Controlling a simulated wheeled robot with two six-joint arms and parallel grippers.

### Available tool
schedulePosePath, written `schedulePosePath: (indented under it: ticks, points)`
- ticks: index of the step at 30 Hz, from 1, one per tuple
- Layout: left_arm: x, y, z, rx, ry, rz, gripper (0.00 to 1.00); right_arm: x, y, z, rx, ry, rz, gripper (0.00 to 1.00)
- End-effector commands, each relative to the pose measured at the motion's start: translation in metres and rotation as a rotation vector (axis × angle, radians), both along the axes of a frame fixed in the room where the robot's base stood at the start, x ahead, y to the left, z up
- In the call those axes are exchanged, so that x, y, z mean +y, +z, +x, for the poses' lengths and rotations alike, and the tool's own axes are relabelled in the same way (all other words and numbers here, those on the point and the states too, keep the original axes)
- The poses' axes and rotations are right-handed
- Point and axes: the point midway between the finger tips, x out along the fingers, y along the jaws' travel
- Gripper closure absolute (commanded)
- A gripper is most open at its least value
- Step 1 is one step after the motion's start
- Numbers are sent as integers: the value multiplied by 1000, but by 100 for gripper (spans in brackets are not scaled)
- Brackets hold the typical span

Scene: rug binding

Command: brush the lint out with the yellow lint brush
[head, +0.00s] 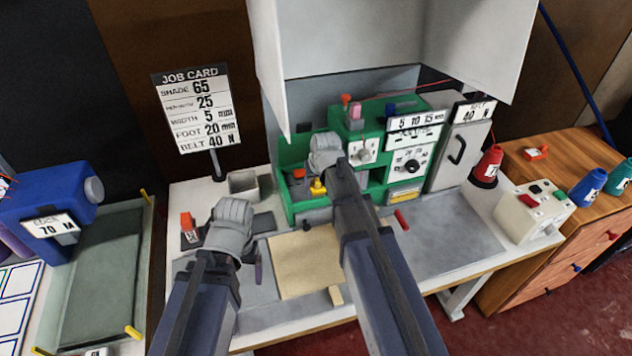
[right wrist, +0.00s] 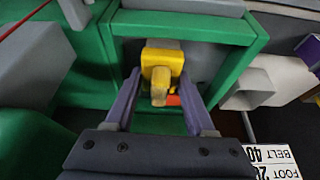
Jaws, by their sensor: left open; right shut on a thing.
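The yellow lint brush (head: 318,187) is at the front opening of the green machine (head: 290,155), below my right gripper (head: 319,180). The right wrist view shows the brush (right wrist: 162,62) between the two fingers of my right gripper (right wrist: 161,78), which is shut on it, inside the green-framed recess (right wrist: 225,60). A small orange-red patch (right wrist: 173,100) shows beside it. I cannot make out any lint, and the brush's far end is hidden. My left gripper (head: 248,268) is open and empty, low over the left of the table, with its fingers partly hidden.
A beige rug piece (head: 304,262) lies on the table's front middle. A job card (head: 197,105) stands behind left, and a small grey box (head: 243,185) sits left of the machine. A red stick (head: 402,220) lies right of my right arm. The grey plate (head: 450,235) further right is clear.

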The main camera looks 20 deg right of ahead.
Motion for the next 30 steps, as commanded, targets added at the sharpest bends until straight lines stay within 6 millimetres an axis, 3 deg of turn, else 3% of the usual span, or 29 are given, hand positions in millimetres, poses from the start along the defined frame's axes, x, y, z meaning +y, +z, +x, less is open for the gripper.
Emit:
schedulePosePath:
  ticks: [13, 23, 30]
  points:
    - [0, 1, 0, 0, 0, 0, 14, 39, 1, -2, 3, 3, 5, 90]
    - [0, 2, 0, 0, 0, 0, 14, 41, 2, -2, 2, 2, 5, 90]
    - [0, 17, 0, 0, 0, 0, 14, 41, 17, -2, 1, 2, 5, 90]
